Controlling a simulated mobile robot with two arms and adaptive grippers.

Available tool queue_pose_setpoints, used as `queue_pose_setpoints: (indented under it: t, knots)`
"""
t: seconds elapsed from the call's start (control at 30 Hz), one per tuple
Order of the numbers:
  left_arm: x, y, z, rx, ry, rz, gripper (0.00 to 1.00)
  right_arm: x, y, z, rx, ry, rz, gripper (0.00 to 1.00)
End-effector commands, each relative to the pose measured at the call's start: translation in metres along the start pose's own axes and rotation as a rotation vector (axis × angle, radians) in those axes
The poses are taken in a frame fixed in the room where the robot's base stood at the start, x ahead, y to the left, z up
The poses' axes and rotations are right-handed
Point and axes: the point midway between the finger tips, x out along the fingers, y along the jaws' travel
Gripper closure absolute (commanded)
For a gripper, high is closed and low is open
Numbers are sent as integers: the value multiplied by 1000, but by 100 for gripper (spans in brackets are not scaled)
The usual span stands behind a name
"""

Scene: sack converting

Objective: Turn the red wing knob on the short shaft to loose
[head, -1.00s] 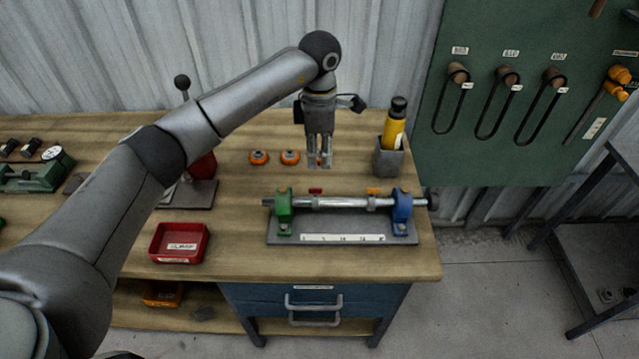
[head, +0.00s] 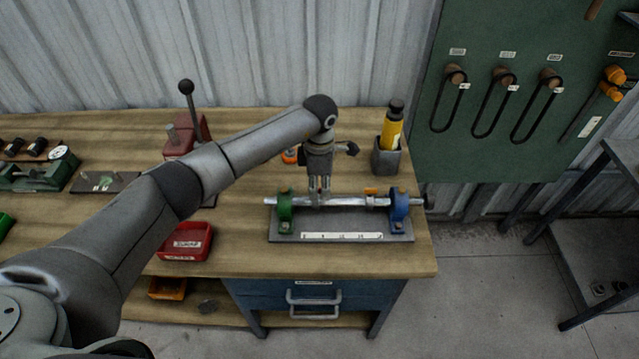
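The short shaft (head: 348,201) lies level between a green bracket (head: 285,207) and a blue bracket (head: 399,206) on a grey base plate with a white scale. The red wing knob is hidden now behind my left gripper. My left gripper (head: 319,196) points down at the shaft, right of the green bracket, with its fingertips at the knob's place. Whether the fingers touch or grip the knob is too small to tell. An orange wing knob (head: 371,191) shows at the shaft near the blue bracket. My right gripper is not in view.
A grey holder (head: 386,162) with a yellow bottle (head: 391,130) stands behind the fixture on the right. A red tray (head: 186,241) sits at the front left. An orange ring (head: 289,156) lies behind my gripper. The bench front before the fixture is clear.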

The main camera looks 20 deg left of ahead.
Motion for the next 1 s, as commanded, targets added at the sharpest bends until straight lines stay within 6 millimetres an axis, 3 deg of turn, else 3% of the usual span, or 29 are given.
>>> queue_pose_setpoints:
  t: [0.03,0.27,0.67,1.0]
  knots:
    - [0,0,0,0,0,0,73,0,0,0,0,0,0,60]
    - [-1,0,0,0,0,0,100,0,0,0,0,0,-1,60]
    - [0,1,0,-35,1,2,100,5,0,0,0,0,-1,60]
    - [2,4,-1,-253,1,3,100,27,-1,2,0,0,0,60]
